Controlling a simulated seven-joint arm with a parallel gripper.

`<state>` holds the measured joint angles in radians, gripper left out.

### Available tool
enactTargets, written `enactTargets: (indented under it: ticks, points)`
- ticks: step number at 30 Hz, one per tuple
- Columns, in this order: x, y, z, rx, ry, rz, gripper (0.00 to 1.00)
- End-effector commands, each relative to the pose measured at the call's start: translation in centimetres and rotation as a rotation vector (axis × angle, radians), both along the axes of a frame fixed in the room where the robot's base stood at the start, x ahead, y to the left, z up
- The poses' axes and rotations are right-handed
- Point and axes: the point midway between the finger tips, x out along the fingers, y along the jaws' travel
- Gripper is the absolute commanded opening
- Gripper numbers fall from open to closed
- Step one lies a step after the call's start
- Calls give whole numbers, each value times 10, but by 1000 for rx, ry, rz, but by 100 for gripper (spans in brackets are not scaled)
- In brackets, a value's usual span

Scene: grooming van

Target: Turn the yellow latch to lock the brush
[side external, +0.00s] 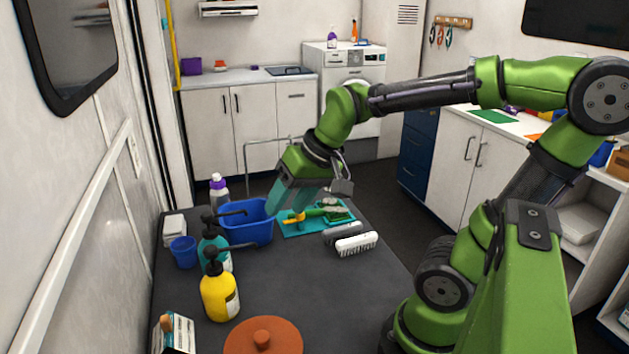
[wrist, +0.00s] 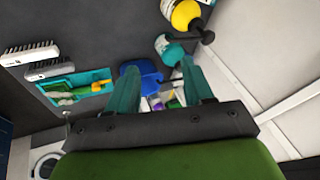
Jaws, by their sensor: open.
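The yellow latch (side external: 294,219) is at the left end of a teal tray (side external: 289,232) on the dark table. It also shows in the wrist view (wrist: 98,87), just left of my left finger. The green brush (side external: 316,212) lies in the tray beside the latch; it also shows in the wrist view (wrist: 66,94). My gripper (side external: 288,211) has teal fingers, spread apart and empty, and hangs over the tray's left end and the blue bin. In the wrist view, the fingers (wrist: 158,68) point toward the bin, with the latch outside them. Contact with the latch cannot be judged.
The blue bin (side external: 252,232) stands left of the tray. Teal (side external: 222,251) and yellow (side external: 219,294) pump bottles and a blue cup (side external: 184,251) stand further left. A white-bristled brush (side external: 356,244) and a grey brush (side external: 343,231) lie in front of the tray.

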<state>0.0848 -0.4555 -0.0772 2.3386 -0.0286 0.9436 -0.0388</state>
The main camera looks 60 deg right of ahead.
Motion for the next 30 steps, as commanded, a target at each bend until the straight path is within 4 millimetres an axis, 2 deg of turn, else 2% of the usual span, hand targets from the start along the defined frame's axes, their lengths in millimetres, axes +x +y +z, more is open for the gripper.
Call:
enactTargets:
  ticks: [1,3,5,9,15,18,20,23,30]
  points:
    - [17,-19,-2,-6,46,-20,51]
    - [35,-45,-4,-21,97,-22,51]
    - [50,-68,-7,-38,142,-16,51]
    - [78,-129,-19,-89,251,26,51]
    - [101,-211,-38,-171,403,164,51]
    - [108,-237,-38,-208,450,268,51]
    - [112,-243,-31,-228,457,332,51]
    - [113,-241,-18,-243,444,418,51]
    - [111,-237,-31,-238,447,484,51]
